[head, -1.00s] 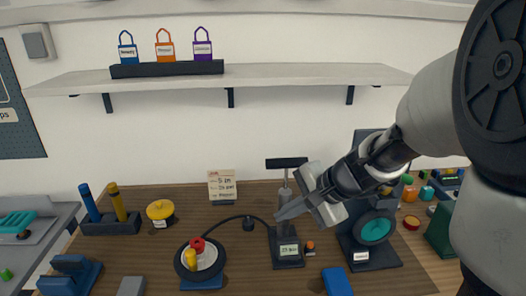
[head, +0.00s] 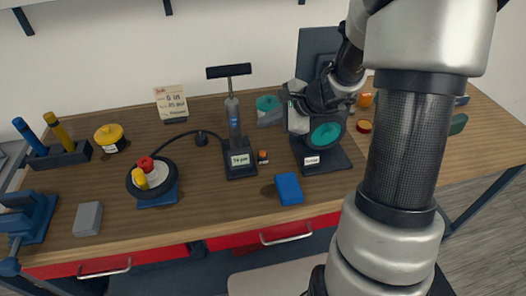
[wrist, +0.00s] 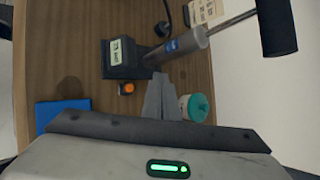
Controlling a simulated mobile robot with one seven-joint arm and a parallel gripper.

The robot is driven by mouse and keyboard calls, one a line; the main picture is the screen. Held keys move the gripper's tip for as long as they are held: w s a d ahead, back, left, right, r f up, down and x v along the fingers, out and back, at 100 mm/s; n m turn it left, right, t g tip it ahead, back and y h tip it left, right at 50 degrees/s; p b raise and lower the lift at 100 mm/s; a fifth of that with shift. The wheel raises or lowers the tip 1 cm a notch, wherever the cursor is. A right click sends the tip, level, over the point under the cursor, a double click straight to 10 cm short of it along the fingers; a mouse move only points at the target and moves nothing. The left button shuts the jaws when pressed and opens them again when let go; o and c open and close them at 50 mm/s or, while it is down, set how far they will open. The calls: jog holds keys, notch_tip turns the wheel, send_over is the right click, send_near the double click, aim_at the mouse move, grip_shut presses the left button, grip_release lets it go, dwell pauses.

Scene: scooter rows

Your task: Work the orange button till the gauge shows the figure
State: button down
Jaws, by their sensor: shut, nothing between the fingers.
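The small orange button (head: 263,155) sits on a dark block just right of the pump base; it also shows in the wrist view (wrist: 126,88). The gauge is a pale label plate (head: 239,160) on the pump base, and it shows in the wrist view (wrist: 116,52); its figure is too small to read surely. A paper card (head: 171,103) with handwritten figures stands behind. My gripper (head: 266,119) is shut and empty, right of the pump's cylinder and beyond the button in the head view. In the wrist view its fingers (wrist: 158,80) are together, apart from the button.
The pump (head: 235,115) stands upright with a black T-handle. A hose runs from it to a small wheel (head: 152,178). A blue block (head: 289,188) lies in front of the button. A teal-lidded jar (wrist: 195,106) is beside my fingers. A machine with a teal disc (head: 325,136) stands right.

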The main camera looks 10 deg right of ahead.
jog(key=shift+f, duration=0.15)
jog(key=b, duration=0.7)
send_over(263, 153)
jog(key=f, duration=0.5)
jog(key=d+f, duration=0.1)
jog(key=f, duration=0.2)
jog(key=shift+s, duration=0.25)
jog(key=shift+a+f, duration=0.1)
jog(key=shift+f, duration=0.2)
jog(key=shift+f+b, duration=0.1)
jog(key=shift+b, duration=0.25)
dwell(0.4)
jog(key=shift+f+b, duration=0.3)
jog(key=shift+b, duration=0.15)
jog(key=shift+f+b, duration=0.45)
jog(key=shift+b, duration=0.1)
dwell(0.5)
jog(key=shift+r, duration=0.15)
dwell(1.4)
jog(key=shift+r+p, duration=0.6)
jog(key=shift+r, duration=0.15)
